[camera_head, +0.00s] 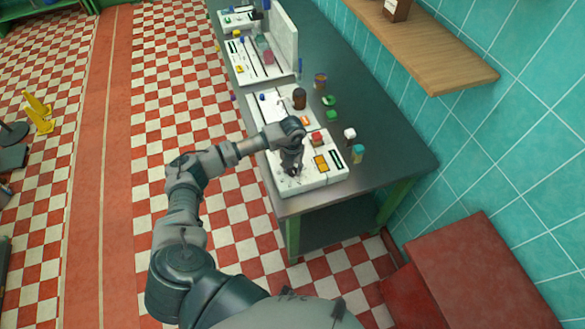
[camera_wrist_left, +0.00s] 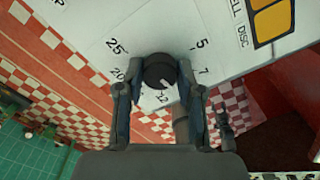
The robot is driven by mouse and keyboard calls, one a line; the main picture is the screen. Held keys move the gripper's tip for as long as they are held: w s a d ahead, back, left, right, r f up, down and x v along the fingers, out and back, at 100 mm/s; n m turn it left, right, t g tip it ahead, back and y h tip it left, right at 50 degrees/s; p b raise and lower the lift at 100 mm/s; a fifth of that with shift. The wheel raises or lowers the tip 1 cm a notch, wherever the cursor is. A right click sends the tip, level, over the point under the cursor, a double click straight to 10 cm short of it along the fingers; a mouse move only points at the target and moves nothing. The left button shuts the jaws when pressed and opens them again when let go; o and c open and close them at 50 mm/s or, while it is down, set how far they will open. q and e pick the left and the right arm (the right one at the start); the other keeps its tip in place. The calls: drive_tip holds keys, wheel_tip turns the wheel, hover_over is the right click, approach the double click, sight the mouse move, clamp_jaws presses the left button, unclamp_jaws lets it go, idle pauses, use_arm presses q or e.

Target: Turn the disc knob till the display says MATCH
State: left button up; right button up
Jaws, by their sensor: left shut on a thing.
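The disc knob (camera_wrist_left: 158,71) is a dark round knob on a white panel (camera_wrist_left: 90,25) in the left wrist view, with the numbers 25, 20, 5, 7 and 12 printed around it. A pale pointer mark shows on its lower right side. My left gripper (camera_wrist_left: 160,80) is shut on the knob, one finger at each side. I cannot read any display text. My right gripper is out of view.
Jars and small blocks stand close by on the grey bench (camera_head: 390,150), among them a teal-topped jar (camera_head: 358,153), a red block (camera_head: 317,138) and a brown jar (camera_head: 299,98). A wooden shelf (camera_head: 430,55) is on the tiled wall. A red box (camera_head: 480,270) stands right of the bench.

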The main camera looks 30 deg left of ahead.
sight(293, 169)
use_arm(q)
drive_tip(key=shift+w+r, duration=0.1)
drive_tip(key=o, duration=1.2)
drive_tip(key=shift+c, duration=0.2)
wheel_tip(293, 169, up, 12)
drive_tip(key=shift+f, duration=0.2)
